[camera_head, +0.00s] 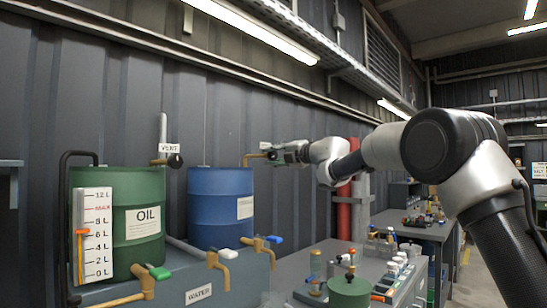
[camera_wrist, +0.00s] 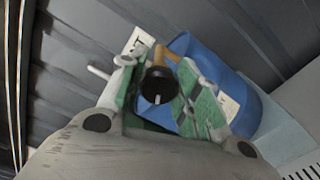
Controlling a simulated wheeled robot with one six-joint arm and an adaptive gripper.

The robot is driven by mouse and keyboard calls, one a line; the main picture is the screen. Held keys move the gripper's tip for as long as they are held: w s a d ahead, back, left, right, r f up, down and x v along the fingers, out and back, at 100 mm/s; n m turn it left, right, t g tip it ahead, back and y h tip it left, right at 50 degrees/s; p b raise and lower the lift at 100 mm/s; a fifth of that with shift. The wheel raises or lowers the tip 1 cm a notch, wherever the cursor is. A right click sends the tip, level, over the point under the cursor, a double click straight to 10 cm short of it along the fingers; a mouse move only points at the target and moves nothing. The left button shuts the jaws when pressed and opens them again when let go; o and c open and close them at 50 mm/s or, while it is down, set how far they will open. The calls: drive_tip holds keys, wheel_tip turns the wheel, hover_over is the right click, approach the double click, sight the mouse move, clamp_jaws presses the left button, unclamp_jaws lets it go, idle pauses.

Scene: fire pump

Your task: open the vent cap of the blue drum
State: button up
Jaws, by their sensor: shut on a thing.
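The blue drum (camera_head: 220,208) stands on a grey bench, to the right of the green oil drum. A brass vent pipe (camera_head: 250,157) rises from its top and bends to the right towards my gripper (camera_head: 274,152). In the wrist view the blue drum (camera_wrist: 250,110) lies behind the fingers, with the brass pipe (camera_wrist: 167,55) leading to a round black vent cap (camera_wrist: 158,86). The cap sits between the green finger pads of my gripper (camera_wrist: 160,80), which is shut on it. In the head view the cap is hidden by the fingers.
The green oil drum (camera_head: 140,205) has its own vent with a black cap (camera_head: 175,161). A white vent sign (camera_wrist: 138,44) is close to the fingers. Brass taps (camera_head: 265,252) stick out in front of the drums. A corrugated wall (camera_head: 215,120) is close behind.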

drive_tip(key=shift+f+n, duration=0.15)
drive_tip(key=shift+n, duration=0.25)
drive_tip(key=o, duration=1)
drive_tip(key=shift+o, duration=0.2)
drive_tip(key=shift+s+d, duration=0.1)
drive_tip(key=v, duration=1.1)
drive_tip(key=shift+s+d, duration=0.25)
drive_tip(key=shift+s, duration=0.05)
